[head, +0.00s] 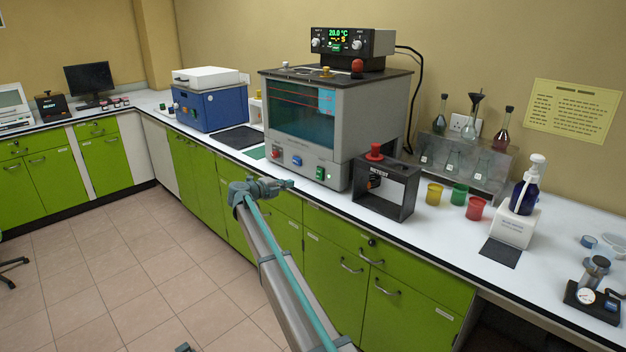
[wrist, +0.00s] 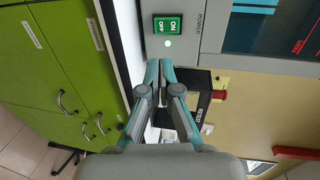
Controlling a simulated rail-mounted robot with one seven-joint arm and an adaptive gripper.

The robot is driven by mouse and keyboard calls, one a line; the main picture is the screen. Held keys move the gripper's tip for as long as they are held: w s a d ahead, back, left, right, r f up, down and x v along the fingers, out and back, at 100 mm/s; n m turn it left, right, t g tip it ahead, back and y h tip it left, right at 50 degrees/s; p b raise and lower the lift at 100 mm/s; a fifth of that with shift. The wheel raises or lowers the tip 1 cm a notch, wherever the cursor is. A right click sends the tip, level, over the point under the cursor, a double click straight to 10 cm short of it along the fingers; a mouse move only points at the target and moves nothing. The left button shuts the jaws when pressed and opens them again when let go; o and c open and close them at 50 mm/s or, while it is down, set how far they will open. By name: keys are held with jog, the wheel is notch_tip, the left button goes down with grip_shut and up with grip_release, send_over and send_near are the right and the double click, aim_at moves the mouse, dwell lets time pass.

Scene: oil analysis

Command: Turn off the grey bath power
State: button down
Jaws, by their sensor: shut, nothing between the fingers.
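The grey bath (head: 340,120) stands on the bench, with a glass window full of blue-green liquid. Its green power switch (head: 320,173) is low at the right of its front. In the wrist view, turned sideways, the green ON/OFF switch (wrist: 167,25) sits beside a lit green lamp (wrist: 167,43) and the word POWER. My gripper (head: 290,183) is shut and empty in front of the bath, left of the switch in the head view. In the wrist view my fingertips (wrist: 160,64) are together just below the lamp, and I cannot tell how far they are from the panel.
A red knob (head: 276,152) and a blue button (head: 297,160) are on the same panel. A black-framed box with a red button (head: 375,150) stands right of the bath. A lit controller (head: 352,42) sits on top. Coloured cups (head: 459,194) stand further right.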

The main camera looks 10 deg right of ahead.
aim_at(318, 177)
jog(key=p+x, duration=0.2)
jog(key=x, duration=1.1)
jog(key=shift+w+d+p, duration=0.25)
jog(key=shift+d+p, duration=0.1)
jog(key=shift+p, duration=0.05)
jog(key=shift+d+f, duration=0.1)
